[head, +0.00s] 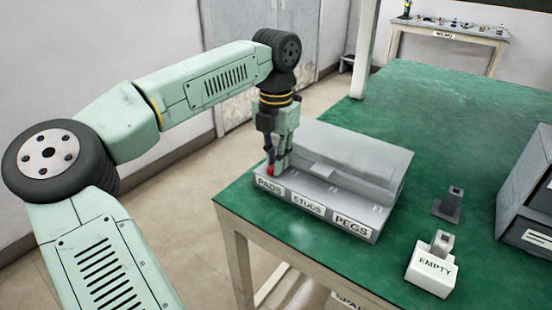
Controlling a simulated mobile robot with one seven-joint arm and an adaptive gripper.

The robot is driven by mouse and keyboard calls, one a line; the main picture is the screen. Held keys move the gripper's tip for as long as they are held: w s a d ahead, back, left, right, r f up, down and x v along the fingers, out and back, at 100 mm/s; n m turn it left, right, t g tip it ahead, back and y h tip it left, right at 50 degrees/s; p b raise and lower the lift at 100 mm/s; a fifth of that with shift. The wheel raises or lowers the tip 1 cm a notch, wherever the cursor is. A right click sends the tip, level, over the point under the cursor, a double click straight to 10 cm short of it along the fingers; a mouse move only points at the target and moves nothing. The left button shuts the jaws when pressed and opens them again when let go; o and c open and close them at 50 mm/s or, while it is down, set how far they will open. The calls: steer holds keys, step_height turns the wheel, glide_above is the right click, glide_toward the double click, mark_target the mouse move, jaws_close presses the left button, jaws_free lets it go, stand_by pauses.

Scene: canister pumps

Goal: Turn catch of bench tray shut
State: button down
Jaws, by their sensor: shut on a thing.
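The bench tray (320,222) is a long grey box on the green bench top, with front labels PADS, STUDS and PEGS. My gripper (277,166) points down at the tray's left end, just above the PADS label. Its jaws are shut on a small red part (270,170), which may be the catch. The fingers hide most of this part, so I cannot tell which way it is turned. The tray's sloped grey top (345,150) lies behind the gripper.
A white block labelled EMPTY (432,268) with a grey post stands right of the tray. A small dark-grey stand (448,205) is behind it. A grey cabinet (530,195) stands at the right edge. The green bench (430,110) is clear behind the tray.

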steer(key=c, duration=1.9)
jaws_free()
step_height(320, 180, up, 12)
steer(key=shift+r, duration=0.1)
